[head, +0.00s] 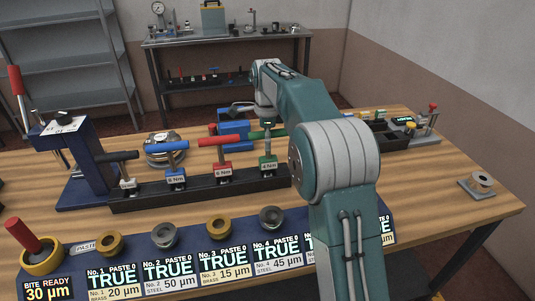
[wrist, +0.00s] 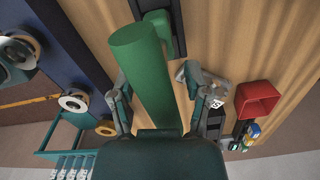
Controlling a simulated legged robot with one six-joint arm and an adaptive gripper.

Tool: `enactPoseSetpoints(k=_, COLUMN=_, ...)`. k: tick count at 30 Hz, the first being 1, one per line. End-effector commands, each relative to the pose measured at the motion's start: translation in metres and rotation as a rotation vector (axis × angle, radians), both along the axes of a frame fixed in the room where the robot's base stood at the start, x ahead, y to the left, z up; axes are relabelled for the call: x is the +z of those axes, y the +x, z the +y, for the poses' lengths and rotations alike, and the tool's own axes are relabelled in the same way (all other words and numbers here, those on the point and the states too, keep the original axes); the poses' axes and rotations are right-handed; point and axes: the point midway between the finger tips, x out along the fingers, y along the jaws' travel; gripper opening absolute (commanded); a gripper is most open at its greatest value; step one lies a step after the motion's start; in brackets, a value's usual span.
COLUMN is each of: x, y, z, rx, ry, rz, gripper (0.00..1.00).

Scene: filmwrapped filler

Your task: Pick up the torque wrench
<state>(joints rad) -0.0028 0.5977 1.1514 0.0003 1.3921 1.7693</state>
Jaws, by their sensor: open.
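Several T-handled torque wrenches stand in a long black rack (head: 150,203) on the wooden bench. Their handles are black (head: 122,156), blue (head: 167,146), red (head: 212,141) and green, from left to right. The green-handled wrench (head: 268,160) has a label that seems to read 4 Nm. My gripper (head: 268,124) is over this wrench at the rack's right end, and my arm hides part of that area. In the wrist view, the green handle (wrist: 150,70) runs between the two open fingers of my gripper (wrist: 158,95), with visible space on the right side.
A blue press (head: 80,165) stands at the left. A display panel with several metal rings (head: 163,235) lies in front of the rack. A small block with a ring (head: 482,182) is at the right. Bare wood (head: 435,180) lies between it and my arm.

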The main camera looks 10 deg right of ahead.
Motion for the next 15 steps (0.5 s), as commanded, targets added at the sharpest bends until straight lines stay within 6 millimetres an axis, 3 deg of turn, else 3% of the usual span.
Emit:
enactPoseSetpoints(k=4, x=-0.0140, y=-0.0004, z=-0.0013, rx=-0.001, ry=0.000, rz=0.000, gripper=0.62)
enactPoseSetpoints(k=11, x=-0.0150, y=0.0000, z=-0.0010, rx=0.000, ry=0.001, rz=-0.002, gripper=0.62)
enactPoseSetpoints(k=15, x=-0.0149, y=0.0000, z=-0.0010, rx=0.000, ry=0.001, rz=-0.002, gripper=0.00)
